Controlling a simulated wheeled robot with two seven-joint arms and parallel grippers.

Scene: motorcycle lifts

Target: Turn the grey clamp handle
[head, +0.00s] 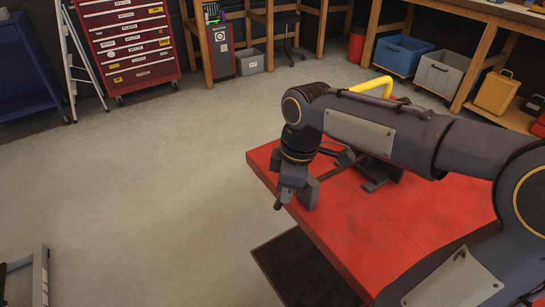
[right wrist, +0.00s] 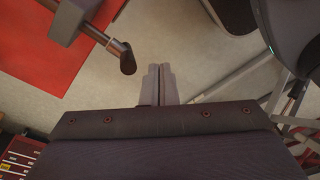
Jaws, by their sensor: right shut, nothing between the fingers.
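The clamp handle (right wrist: 103,40) shows in the right wrist view as a thin bar with a dark, rounded end, coming out of a grey clamp block (right wrist: 72,16) by the red lift top. My right gripper (right wrist: 159,84) is shut and empty. Its fingertips are to the right of the handle's end and look apart from it. My arm hides part of the clamp. My left gripper is out of view.
A yellow bar (head: 375,84) stands behind my right arm. A dark platform (head: 305,270) lies beside the lift. Open floor (head: 150,190) spreads to the left. A red tool chest (head: 127,45) and a bench with bins (head: 441,72) stand at the back.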

